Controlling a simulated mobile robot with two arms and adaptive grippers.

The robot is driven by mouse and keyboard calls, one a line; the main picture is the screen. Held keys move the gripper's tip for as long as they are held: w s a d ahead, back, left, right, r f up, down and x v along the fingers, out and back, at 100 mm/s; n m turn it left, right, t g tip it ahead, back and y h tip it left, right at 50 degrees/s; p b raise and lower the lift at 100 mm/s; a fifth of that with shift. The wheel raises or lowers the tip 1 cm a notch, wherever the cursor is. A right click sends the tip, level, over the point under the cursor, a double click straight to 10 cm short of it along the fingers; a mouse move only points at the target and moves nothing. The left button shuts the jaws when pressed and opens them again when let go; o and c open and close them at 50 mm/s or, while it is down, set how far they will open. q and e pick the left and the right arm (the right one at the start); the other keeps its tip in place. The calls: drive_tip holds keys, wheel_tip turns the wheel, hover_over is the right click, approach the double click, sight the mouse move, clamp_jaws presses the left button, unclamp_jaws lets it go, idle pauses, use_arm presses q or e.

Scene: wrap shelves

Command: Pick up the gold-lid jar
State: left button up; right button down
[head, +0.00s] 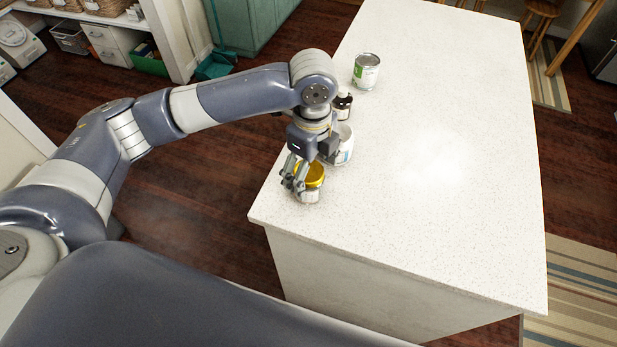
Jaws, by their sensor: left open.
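The gold-lid jar (311,194) stands upright near the front left corner of the white counter. Its gold lid faces up, and part of the jar is hidden by my gripper fingers. My left gripper (298,180) is at the jar, its fingers pointing down over the lid's left side. It is open; I cannot tell whether the fingers touch the jar. My right gripper is not in view.
A white tub (345,147) stands close behind the gold-lid jar, partly hidden by my gripper. A dark bottle (343,104) and a silver can with a green label (366,71) stand farther back. The counter (430,200) is clear on the right.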

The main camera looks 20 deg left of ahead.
use_arm(q)
drive_tip(key=f, duration=0.1)
drive_tip(key=f+p, duration=0.1)
drive_tip(key=f, duration=0.3)
drive_tip(key=shift+s+a, duration=0.15)
drive_tip(key=shift+a, duration=0.2)
drive_tip(key=shift+f, duration=0.1)
drive_tip(key=shift+c, duration=1)
drive_tip(key=c, duration=1)
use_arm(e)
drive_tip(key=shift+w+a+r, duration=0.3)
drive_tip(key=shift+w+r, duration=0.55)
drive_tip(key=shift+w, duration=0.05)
